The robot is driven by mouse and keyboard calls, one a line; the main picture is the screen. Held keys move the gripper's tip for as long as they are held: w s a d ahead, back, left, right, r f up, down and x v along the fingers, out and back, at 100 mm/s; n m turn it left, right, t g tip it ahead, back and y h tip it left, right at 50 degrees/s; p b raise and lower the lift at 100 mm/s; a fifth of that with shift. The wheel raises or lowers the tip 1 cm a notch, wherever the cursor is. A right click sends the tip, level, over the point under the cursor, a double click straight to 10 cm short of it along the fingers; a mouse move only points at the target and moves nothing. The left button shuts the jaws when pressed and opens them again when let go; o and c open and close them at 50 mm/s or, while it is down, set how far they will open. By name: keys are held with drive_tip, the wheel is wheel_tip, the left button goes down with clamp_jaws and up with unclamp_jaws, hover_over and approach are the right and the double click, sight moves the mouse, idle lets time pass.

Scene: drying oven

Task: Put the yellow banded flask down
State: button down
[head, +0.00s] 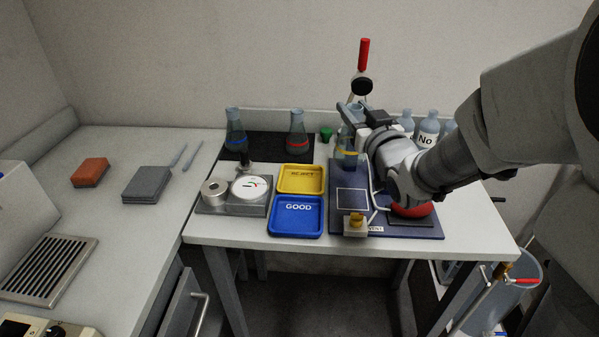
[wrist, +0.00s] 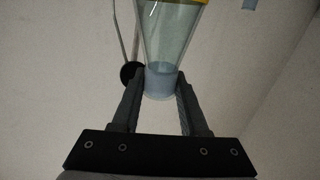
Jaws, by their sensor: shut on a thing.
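The yellow banded flask (head: 346,160) is a clear conical flask with a yellow band, upright in the head view at the back of the blue mat (head: 377,221). My gripper (head: 353,118) comes from the right and is shut on its neck. In the wrist view the flask (wrist: 168,35) shows with its neck between the two fingers of my gripper (wrist: 161,76), and the yellow band is cut by the top edge. I cannot tell whether its base touches the mat. A white square outline (head: 352,188) on the mat lies in front of it, empty.
A blue banded flask (head: 236,138) and a red banded flask (head: 297,136) stand on a black mat at the back. A yellow REJECT tray (head: 323,180) and blue GOOD tray (head: 296,234) lie to the left. Bottles (head: 428,130) stand behind my arm. A red round object (head: 412,210) sits right.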

drive_tip(key=shift+a+f, duration=0.1)
drive_tip(key=w+a+f+b, duration=0.3)
drive_tip(key=w+a+f, duration=0.1)
drive_tip(key=a+f, duration=0.6)
drive_tip(key=shift+a+f, duration=0.2)
drive_tip(key=shift+f, duration=0.15)
drive_tip(key=shift+f, duration=0.2)
drive_tip(key=shift+c, duration=2.2)
unclamp_jaws()
drive_tip(key=shift+r, duration=0.1)
drive_tip(key=b+v, duration=0.5)
drive_tip(key=v, duration=0.4)
drive_tip(key=shift+s+b, duration=0.25)
drive_tip(key=shift+b, duration=0.1)
